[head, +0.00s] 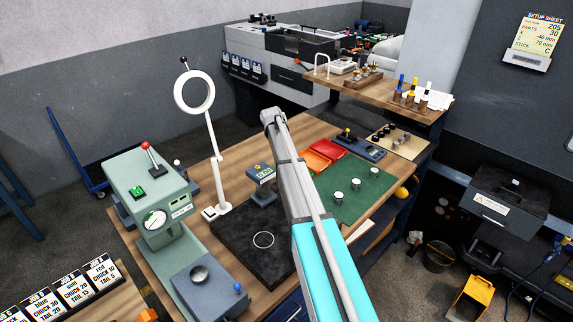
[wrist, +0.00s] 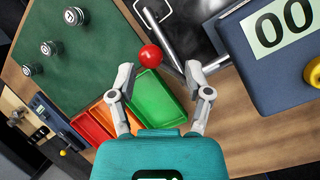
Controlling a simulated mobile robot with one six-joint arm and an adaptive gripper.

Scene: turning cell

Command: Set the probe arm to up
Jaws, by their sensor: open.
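A red ball (wrist: 151,55) shows in the wrist view beside a grey metal rod (wrist: 163,36); they look like the probe arm, but I cannot tell how they join or whether it is up or down. A blue-grey readout box (wrist: 262,75) with large "00" digits is to the right; in the head view it is a small display unit (head: 262,173) on the bench. My gripper (wrist: 160,72) is open and empty, its fingers spread either side of the space just below the ball. In the head view my arm hides the gripper and the ball.
Red, orange and green trays (wrist: 158,98) lie beneath my fingers. A green mat (wrist: 80,45) with several metal cylinders is left in the wrist view. In the head view, a ring lamp (head: 195,92) and a green press (head: 150,185) stand left of a dark plate (head: 235,240).

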